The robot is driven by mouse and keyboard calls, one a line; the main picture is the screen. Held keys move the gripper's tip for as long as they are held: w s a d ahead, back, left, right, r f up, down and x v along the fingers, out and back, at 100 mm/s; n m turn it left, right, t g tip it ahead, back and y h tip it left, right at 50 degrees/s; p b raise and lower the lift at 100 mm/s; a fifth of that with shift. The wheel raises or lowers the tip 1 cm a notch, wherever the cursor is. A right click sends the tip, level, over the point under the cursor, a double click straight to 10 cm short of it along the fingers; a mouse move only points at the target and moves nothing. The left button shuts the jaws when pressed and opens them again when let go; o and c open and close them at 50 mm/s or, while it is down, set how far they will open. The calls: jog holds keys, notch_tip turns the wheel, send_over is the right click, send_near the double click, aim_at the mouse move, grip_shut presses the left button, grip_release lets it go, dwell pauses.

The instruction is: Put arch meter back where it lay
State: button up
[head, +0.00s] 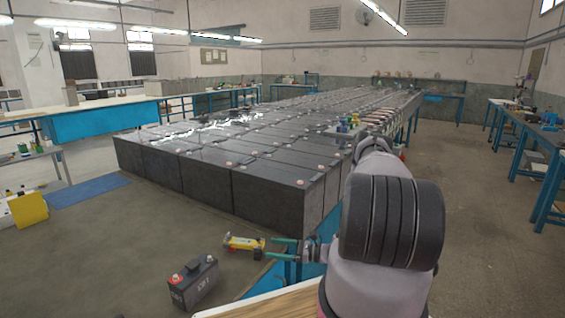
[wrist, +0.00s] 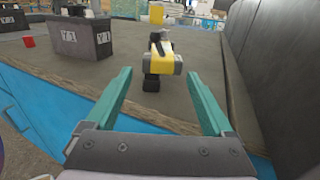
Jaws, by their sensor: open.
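A yellow device with dark and grey parts, which I take to be the arch meter (head: 244,243), lies on the grey surface just left of my gripper in the head view. In the wrist view the yellow device (wrist: 160,55) lies ahead, beyond my fingertips and roughly centred between them. My gripper (head: 271,249) is open, with its two teal fingers spread. In the wrist view nothing sits between the fingers of my gripper (wrist: 160,76). The device appears apart from the fingers.
A small dark battery (head: 193,282) stands left of the device, and also shows in the wrist view (wrist: 85,38). A wall of large black batteries (head: 275,195) rises behind and right. A blue edge (wrist: 45,105) bounds the surface. Bare surface (head: 125,225) lies left.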

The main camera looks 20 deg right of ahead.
jog(key=s+a+r+n+g+h, duration=0.15)
jog(key=r+n+g, duration=0.45)
jog(key=r, duration=1)
jog(key=s+a+r+n+g+h, duration=0.1)
jog(key=a+r+n+g+h, duration=0.45)
jog(key=r, duration=1.05)
jog(key=s+d+r+n+t+h, duration=0.1)
jog(key=s+r+n+t+h, duration=0.2)
jog(key=s+r, duration=0.7)
jog(key=s+d+r+n+t+h, duration=0.1)
jog(key=s+r+n+t+h, duration=0.2)
jog(key=s+r, duration=0.8)
notch_tip(320, 180, up, 2)
jog(key=n+t, duration=0.2)
jog(key=t, duration=0.1)
jog(key=shift+d+n, duration=0.25)
jog(key=shift+n, duration=0.1)
